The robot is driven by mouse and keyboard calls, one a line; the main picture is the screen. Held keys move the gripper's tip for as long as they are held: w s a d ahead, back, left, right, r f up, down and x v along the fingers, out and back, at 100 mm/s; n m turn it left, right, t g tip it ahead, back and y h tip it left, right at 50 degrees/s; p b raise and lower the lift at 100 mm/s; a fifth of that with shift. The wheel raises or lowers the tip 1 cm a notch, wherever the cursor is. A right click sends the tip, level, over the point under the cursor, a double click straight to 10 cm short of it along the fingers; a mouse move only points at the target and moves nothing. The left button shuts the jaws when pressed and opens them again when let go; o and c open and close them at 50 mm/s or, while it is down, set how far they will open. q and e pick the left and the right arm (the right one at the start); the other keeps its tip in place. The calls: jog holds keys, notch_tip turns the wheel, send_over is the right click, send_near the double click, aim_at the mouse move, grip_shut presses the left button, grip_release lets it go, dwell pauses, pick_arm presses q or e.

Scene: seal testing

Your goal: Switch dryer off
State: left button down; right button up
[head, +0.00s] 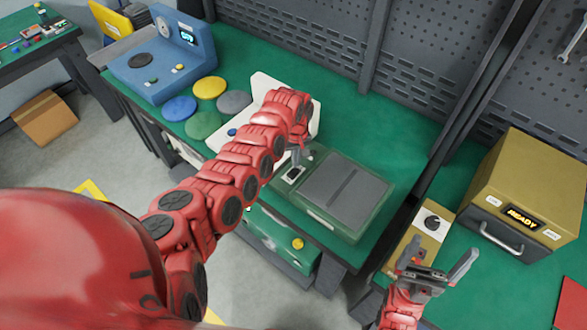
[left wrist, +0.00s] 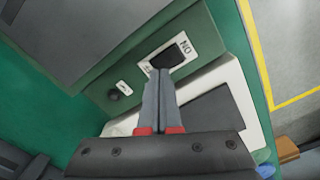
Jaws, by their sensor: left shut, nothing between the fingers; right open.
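A green machine with a grey lid (head: 345,195), which appears to be the dryer, sits on the green bench in the head view. Its white switch plate (head: 292,174) is on the left part of its top. In the left wrist view the plate (left wrist: 184,64) carries a black rocker (left wrist: 173,53) and lettering that looks like "ON". My left gripper (head: 297,153) is shut and empty, its tips (left wrist: 161,76) at the rocker's near edge; I cannot tell whether they touch. My right gripper (head: 441,258) is open and empty above the right bench.
A small black knob (left wrist: 113,94) sits beside the switch plate. A yellow box (head: 530,195) reading "READY" and a knob panel (head: 428,226) stand on the right bench. A blue device (head: 165,60) and several coloured discs (head: 210,88) are at the left. A white device (head: 262,90) is behind my left arm.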

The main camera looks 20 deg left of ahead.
aim_at(296, 170)
pick_arm(q)
notch_tip(296, 170, up, 5)
jog(key=p, duration=0.3)
jog(key=shift+s, duration=0.1)
jog(key=shift+f, duration=0.1)
dwell(0.3)
